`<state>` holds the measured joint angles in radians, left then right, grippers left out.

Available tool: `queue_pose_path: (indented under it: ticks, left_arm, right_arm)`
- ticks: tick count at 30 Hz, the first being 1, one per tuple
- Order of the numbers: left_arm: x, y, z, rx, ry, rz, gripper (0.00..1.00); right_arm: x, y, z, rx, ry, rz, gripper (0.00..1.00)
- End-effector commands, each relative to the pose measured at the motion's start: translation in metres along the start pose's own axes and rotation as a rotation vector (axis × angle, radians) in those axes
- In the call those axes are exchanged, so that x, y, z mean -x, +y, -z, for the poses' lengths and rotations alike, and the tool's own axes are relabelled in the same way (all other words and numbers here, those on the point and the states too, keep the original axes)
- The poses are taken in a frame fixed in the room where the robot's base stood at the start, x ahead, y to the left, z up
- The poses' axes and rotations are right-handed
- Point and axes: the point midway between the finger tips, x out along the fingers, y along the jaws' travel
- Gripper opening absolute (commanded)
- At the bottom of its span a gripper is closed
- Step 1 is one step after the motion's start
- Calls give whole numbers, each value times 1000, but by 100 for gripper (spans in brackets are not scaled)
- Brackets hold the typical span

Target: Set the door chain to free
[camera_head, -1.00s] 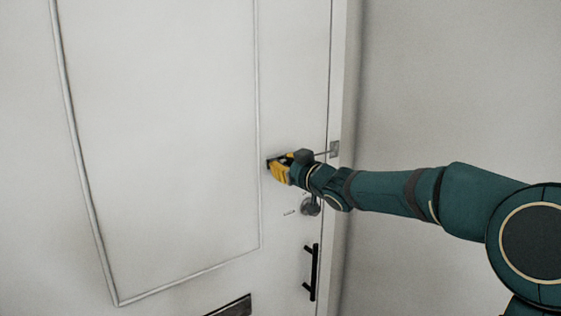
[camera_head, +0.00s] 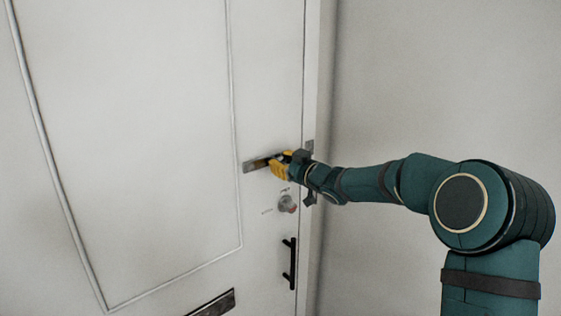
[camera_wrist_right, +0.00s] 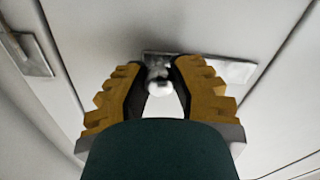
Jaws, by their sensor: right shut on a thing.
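The door chain's metal track plate (camera_head: 252,165) is fixed on the white door, near its right edge. It also shows in the right wrist view (camera_wrist_right: 225,69), just beyond the fingers. My right gripper (camera_head: 278,163) is at the right part of this plate. In the wrist view its yellow fingers (camera_wrist_right: 159,85) are shut on the chain's pale rounded end (camera_wrist_right: 158,82). A metal bracket (camera_head: 309,147) sits on the door frame, and the wrist view shows a plate at upper left (camera_wrist_right: 30,52). The chain's link to the frame is mostly hidden by my gripper. My left gripper is not in view.
Below the chain are a round lock (camera_head: 287,204) and a black pull handle (camera_head: 290,262). A dark mail slot (camera_head: 212,304) is low on the door. The plain wall at right is clear behind my right arm.

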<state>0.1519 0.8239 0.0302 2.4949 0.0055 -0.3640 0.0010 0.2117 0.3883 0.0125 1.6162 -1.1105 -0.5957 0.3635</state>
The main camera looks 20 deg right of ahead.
Motion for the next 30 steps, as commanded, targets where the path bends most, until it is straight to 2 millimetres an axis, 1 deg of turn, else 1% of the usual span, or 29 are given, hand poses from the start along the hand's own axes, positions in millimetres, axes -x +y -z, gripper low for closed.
queue_pose_path:
  ticks: [1, 3, 12, 16, 20, 24, 30]
  left_arm:
    - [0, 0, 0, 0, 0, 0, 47]
    - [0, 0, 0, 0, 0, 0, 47]
    - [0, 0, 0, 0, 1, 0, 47]
    - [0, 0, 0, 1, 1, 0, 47]
    - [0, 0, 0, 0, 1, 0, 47]
    - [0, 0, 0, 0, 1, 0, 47]
    - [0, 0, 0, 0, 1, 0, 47]
  right_arm:
    - [1, 4, 4, 2, 7, -8, 36]
    - [1, 4, 4, 2, 7, -7, 58]
    - [1, 2, 2, 1, 2, -5, 58]
    - [9, 3, 1, 1, 1, -5, 58]
    - [29, 3, 2, 0, 1, -7, 58]
    - [58, 4, 2, 1, 2, -8, 58]
    - [96, 3, 2, 1, 1, -8, 58]
